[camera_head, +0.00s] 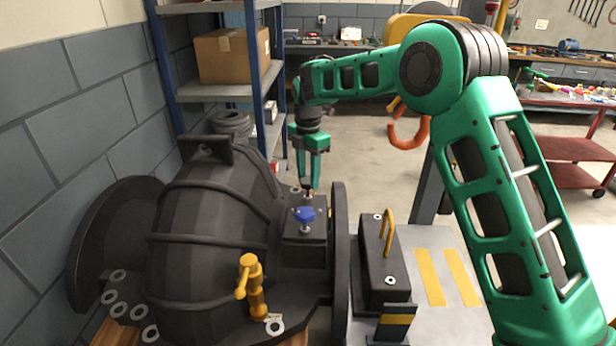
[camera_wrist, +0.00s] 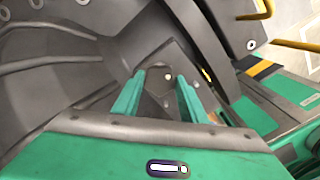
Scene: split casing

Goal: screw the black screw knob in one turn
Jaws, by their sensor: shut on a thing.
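My gripper (camera_head: 311,188) points straight down over the small dark block (camera_head: 292,232) on the right side of the dark casing (camera_head: 215,215). In the wrist view the two green fingers of my gripper (camera_wrist: 160,98) stand apart, with the black screw knob (camera_wrist: 157,84) between them, dark against the dark casing. The fingers are shut on it. In the head view the fingers hide the knob.
A yellow valve handle (camera_head: 250,280) stands at the casing's front. A dark box with a yellow handle (camera_head: 384,262) stands to the right, past an upright flange (camera_head: 340,250). A blue-posted shelf with a cardboard box (camera_head: 228,56) stands behind. Open floor lies at the back right.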

